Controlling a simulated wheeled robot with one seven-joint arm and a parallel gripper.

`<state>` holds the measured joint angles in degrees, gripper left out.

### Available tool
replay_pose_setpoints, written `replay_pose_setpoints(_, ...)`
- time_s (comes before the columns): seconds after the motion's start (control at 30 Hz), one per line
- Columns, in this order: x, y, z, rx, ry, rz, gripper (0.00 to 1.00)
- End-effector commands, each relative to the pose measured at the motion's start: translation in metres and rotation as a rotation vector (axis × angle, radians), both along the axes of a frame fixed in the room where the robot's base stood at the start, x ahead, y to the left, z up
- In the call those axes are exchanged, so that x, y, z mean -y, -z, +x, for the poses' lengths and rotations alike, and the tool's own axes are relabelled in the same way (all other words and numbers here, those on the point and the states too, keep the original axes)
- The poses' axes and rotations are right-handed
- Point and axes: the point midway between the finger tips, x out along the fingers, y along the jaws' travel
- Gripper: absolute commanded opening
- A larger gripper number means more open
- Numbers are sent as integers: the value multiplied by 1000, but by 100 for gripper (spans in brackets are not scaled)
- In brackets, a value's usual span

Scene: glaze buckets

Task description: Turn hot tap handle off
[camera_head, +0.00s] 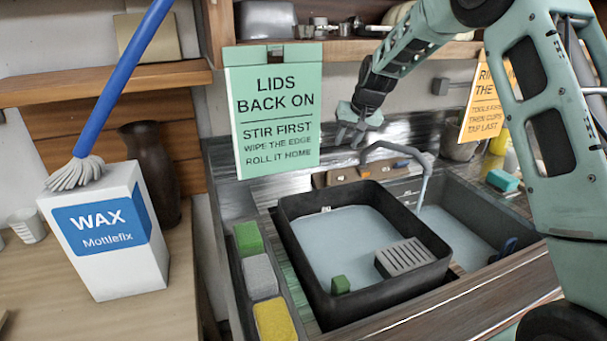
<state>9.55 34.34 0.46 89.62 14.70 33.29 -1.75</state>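The curved metal tap (398,149) arches over the back of the sink on the right, and water runs from its spout into the basin. I cannot make out a hot handle for certain; small fittings sit on the brown strip (335,178) behind the black tub, left of the spout. My gripper (348,138) hangs above that strip, left of the tap and just right of the green sign. Its two fingers point down with a gap between them, and it holds nothing that I can see. It appears apart from the tap.
Sponges (260,275) line the left edge. A shelf (345,50) runs above. A wax box (105,230) stands left.

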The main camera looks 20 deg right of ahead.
Motion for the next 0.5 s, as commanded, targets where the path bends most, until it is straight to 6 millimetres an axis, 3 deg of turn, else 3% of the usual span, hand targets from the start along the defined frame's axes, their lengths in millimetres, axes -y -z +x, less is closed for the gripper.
replay_pose_setpoints(0.23,8,15,11,4,14,-3,34)
replay_pose_setpoints(0.5,3,62,33,1,13,-2,34)
